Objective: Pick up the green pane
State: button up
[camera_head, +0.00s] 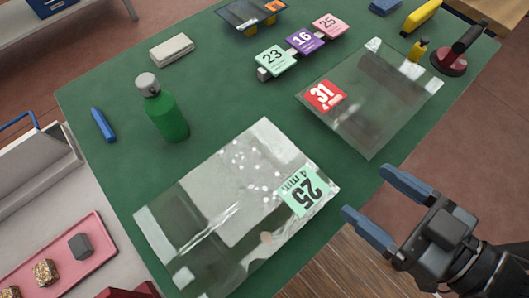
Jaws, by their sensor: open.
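A second pane (375,115) with a red 31 label lies farther back to the right and looks slightly greenish grey. My gripper (366,192) is open and empty at the table's front right edge. Its fingertips point left, just right of the green-labelled pane and apart from it in the picture.
A green bottle (167,115) stands behind the near pane, with a blue marker (103,125) and a pale block (171,50) nearby. Number cards (304,40) stand at the back. A suction lifter (455,55) and yellow items (421,16) are at the far right. The green table (225,85) is clear mid-left.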

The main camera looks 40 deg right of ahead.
aim_at(217, 224)
jog(key=j, duration=0.75)
jog(key=k+l, duration=0.9)
jog(key=k, duration=0.25)
jog(key=l, duration=0.35)
jog(key=i+u, duration=0.05)
